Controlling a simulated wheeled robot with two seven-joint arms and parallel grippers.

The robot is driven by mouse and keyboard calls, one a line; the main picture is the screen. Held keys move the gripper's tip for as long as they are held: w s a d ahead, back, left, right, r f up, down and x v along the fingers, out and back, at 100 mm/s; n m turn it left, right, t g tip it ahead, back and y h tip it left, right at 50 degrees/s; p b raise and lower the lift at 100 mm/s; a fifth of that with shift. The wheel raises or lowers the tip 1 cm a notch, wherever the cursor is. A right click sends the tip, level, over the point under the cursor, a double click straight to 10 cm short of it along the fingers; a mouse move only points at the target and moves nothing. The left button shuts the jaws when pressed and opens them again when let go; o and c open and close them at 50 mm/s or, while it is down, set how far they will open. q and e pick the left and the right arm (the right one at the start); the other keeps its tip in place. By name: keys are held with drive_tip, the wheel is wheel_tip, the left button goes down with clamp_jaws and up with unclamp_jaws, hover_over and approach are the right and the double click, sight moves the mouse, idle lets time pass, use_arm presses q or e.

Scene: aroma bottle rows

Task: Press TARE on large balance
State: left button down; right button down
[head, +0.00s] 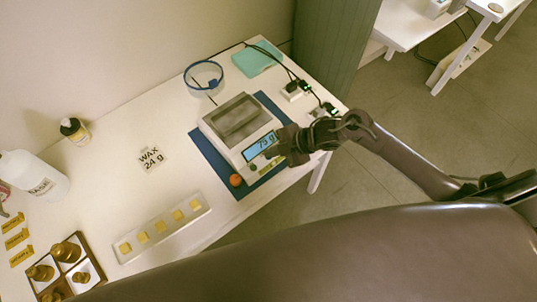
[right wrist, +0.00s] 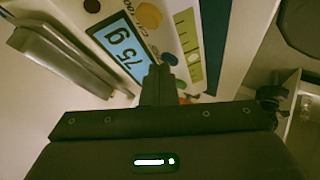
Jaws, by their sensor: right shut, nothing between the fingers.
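The large balance (head: 231,117) stands on a blue mat (head: 204,147), with a square grey pan on top. Its lit display (head: 261,145) reads about 75 g, clearer in the right wrist view (right wrist: 118,39). My right gripper (head: 271,153) is shut and empty, over the balance's front panel beside the display. In the right wrist view its fingertips (right wrist: 158,72) point at the panel next to a small grey round button (right wrist: 168,58). A larger yellow-orange round button (right wrist: 150,15) is farther along. The fingertips hide part of the panel; I cannot tell contact. My left gripper is out of view.
Plugs and cables (head: 291,93) lie behind right.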

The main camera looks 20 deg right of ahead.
drive_tip(key=shift+r+p, duration=0.7)
drive_tip(key=shift+r, duration=0.1)
wheel_tip(320, 180, up, 5)
drive_tip(key=p, duration=0.4)
idle(1.0)
